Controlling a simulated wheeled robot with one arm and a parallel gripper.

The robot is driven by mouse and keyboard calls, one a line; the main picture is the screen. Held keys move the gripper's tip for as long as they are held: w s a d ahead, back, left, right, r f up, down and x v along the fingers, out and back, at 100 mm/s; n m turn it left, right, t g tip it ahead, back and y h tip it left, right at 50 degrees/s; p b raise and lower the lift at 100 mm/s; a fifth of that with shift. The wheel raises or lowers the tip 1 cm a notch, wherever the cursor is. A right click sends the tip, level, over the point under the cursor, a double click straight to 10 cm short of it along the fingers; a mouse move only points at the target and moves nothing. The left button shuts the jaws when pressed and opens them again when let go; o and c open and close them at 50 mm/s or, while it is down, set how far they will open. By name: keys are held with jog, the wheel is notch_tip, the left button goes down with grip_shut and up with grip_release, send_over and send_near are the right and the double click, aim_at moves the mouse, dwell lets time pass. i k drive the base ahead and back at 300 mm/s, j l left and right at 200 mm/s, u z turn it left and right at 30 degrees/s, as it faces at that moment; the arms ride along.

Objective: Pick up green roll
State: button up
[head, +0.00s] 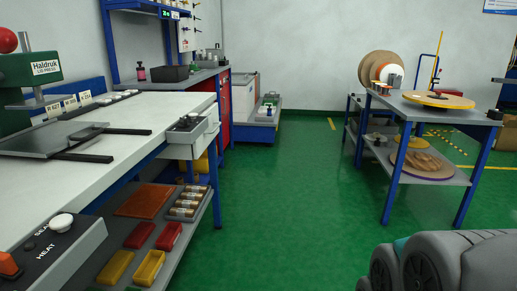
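I cannot make out a green roll for certain. A small green item (269,104) sits on the low grey-blue platform (255,121) at the back, too small to identify. On the right table (420,108), a large flat disc with a yellow rim (438,100) lies on top. Tan and white round reels (379,68) stand upright at its far end. Another flat tan disc (422,164) lies on the lower shelf. My gripper is not in view; grey rounded arm parts of mine fill the bottom right corner.
A long white workbench (150,115) with a green press (32,68) runs along the left. Red and yellow bins (148,268) sit on its lower shelf. An open drawer (190,134) juts into the aisle. The green floor (285,185) between bench and right table is clear.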

aim_at(192, 67)
jog(key=i+u, duration=0.1)
jog(key=i, duration=0.4)
jog(key=i+l+u, duration=0.15)
jog(key=i, duration=0.4)
jog(key=i+l+u, duration=0.1)
jog(key=i, duration=0.4)
jog(key=i+l+u, duration=0.1)
jog(key=i, duration=0.4)
jog(key=i+l+u, duration=0.9)
jog(key=i+l, duration=0.05)
jog(key=i, duration=0.05)
